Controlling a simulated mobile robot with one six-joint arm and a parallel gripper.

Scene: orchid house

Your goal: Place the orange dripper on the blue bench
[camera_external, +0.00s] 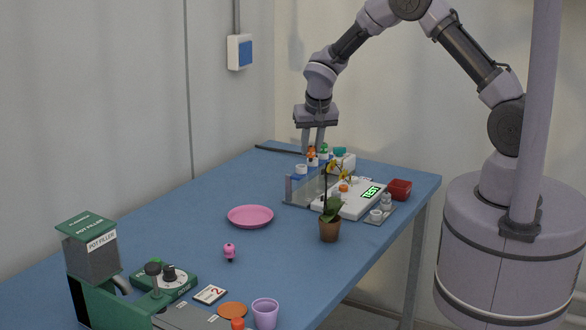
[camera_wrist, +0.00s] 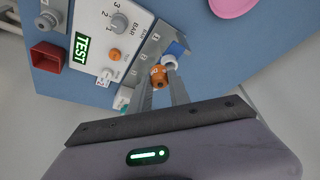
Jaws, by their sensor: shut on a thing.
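The orange dripper (camera_external: 311,151) is at the fingertips of my gripper (camera_external: 313,147), at the far end of the blue bench (camera_external: 180,228). In the wrist view the orange dripper (camera_wrist: 158,77) sits between the two fingers of my gripper (camera_wrist: 162,88), which is shut on it. It is right by the rack end of the test station. I cannot tell whether it still touches the rack. The blue bench (camera_wrist: 270,45) also shows in the wrist view.
The white test unit (camera_external: 345,204) with its green TEST display and a red box (camera_external: 399,190) are near the gripper. A potted orchid (camera_external: 329,230), pink plate (camera_external: 250,216), pink figure (camera_external: 229,252) and purple cup (camera_external: 265,313) stand nearer. The bench's left middle is clear.

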